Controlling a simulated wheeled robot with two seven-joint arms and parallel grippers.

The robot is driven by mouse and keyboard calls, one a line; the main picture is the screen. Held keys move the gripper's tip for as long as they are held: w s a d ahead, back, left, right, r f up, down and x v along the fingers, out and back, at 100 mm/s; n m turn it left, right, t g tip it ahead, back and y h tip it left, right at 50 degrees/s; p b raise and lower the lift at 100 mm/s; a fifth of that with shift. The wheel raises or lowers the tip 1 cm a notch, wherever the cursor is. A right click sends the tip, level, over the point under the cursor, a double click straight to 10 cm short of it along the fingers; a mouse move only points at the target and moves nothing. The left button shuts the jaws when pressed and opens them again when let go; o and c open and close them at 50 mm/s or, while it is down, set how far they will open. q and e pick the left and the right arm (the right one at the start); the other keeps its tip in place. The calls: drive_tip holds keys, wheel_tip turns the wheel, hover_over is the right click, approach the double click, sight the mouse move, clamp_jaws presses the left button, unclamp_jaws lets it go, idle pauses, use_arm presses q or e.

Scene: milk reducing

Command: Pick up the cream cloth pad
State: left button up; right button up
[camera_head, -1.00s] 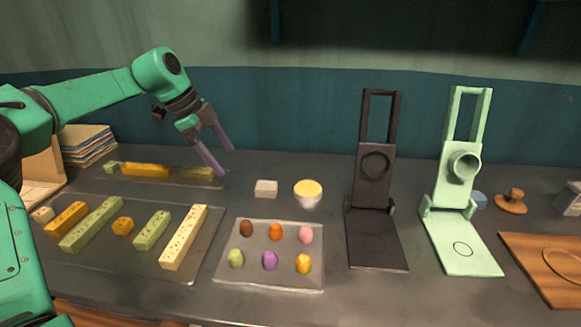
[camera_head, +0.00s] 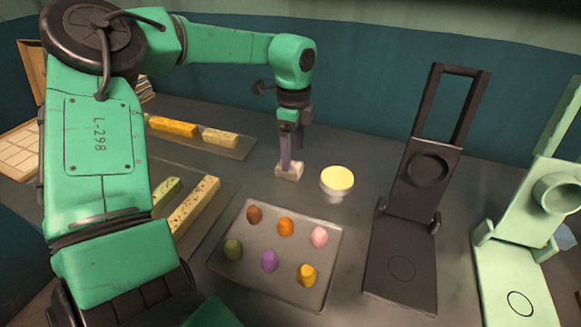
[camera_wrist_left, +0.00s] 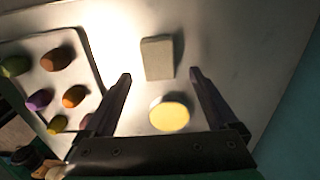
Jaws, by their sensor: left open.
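The cream cloth pad (camera_head: 289,172) is a small pale block on the dark table, left of a white cup with a yellow top (camera_head: 336,181). My left gripper (camera_head: 291,166) points down over the pad, and its purple finger partly covers it in the head view. In the left wrist view the pad (camera_wrist_left: 158,58) lies just beyond the open fingertips (camera_wrist_left: 160,77), between their lines and touching neither. The yellow-topped cup (camera_wrist_left: 169,115) also shows between the fingers there. My right gripper is not seen.
A tray (camera_head: 226,268) with several coloured egg-shaped pieces lies in front of the pad. Trays with long yellow and green bars (camera_head: 194,205) are at left. A black stand (camera_head: 402,240) and a mint-green stand (camera_head: 515,262) rise at right. A wall is behind.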

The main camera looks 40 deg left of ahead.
use_arm(q)
drive_tip(key=f, duration=0.3)
drive_tip(key=shift+s+a, duration=0.15)
drive_tip(key=shift+s, duration=0.1)
drive_tip(key=shift+w+f, duration=0.1)
drive_tip(key=shift+f, duration=0.2)
drive_tip(key=c, duration=1.4)
drive_tip(key=shift+c, duration=0.2)
drive_tip(key=shift+r, duration=0.15)
wheel_tip(320, 180, up, 20)
